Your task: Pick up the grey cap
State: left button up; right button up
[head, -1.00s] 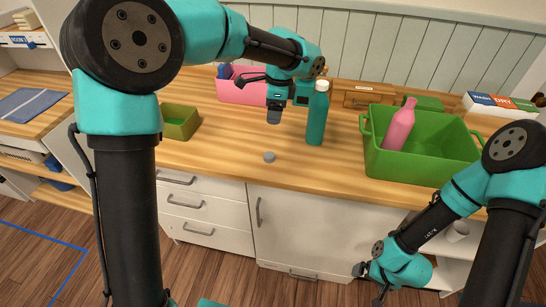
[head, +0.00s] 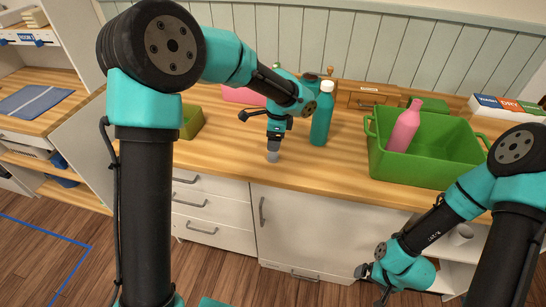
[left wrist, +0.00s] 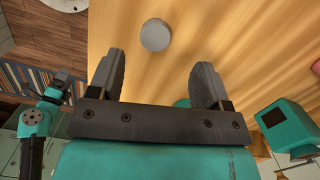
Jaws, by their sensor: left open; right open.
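The grey cap (left wrist: 155,34) is a small round disc lying flat on the wooden counter in the left wrist view. It lies just beyond my left fingertips, centred between them and apart from both. My left gripper (left wrist: 158,62) is open and empty. In the head view my left gripper (head: 273,153) points down at the counter, low over the cap's spot, and mostly hides the cap. My right gripper (head: 364,271) is open and empty, low in front of the white cabinet, away from the counter top.
A teal bottle (head: 321,120) with a white top stands close to the right of my left gripper. A green crate (head: 425,170) holding a pink bottle (head: 404,128) is further right. An olive box (head: 191,122) and a pink bin (head: 240,96) are to the left and back.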

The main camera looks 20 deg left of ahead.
aim_at(273, 155)
pick_arm(q)
jog(key=shift+a+f, duration=0.1)
jog(key=shift+f, duration=0.75)
jog(key=shift+s+f, duration=0.15)
jog(key=shift+f, duration=1.2)
jog(key=shift+s+f, duration=0.15)
jog(key=shift+f, duration=1.15)
jog(key=c, duration=1)
jog(key=shift+r, duration=0.1)
